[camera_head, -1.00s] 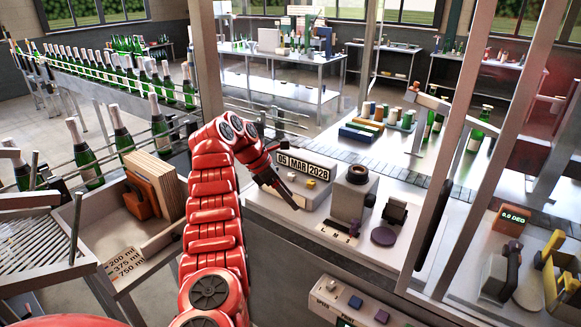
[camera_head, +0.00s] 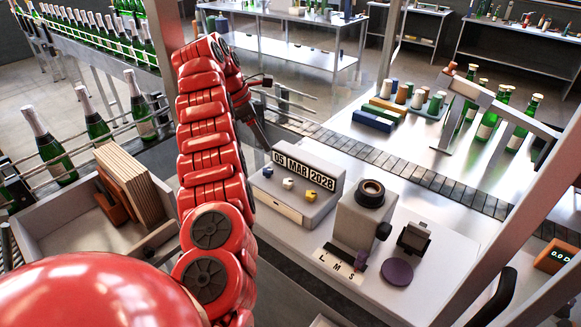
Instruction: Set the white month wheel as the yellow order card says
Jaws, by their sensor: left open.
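The date unit (camera_head: 298,186) is a grey box whose display reads 05 MAR 2028. My left gripper (camera_head: 267,115) is open and empty, behind and left of the unit, apart from the knobs. No yellow order card can be made out. My right gripper is not in view.
A conveyor (camera_head: 400,165) runs behind. A bin (camera_head: 60,238) with wooden boards (camera_head: 127,178) lies at left. Bottles stand beyond.

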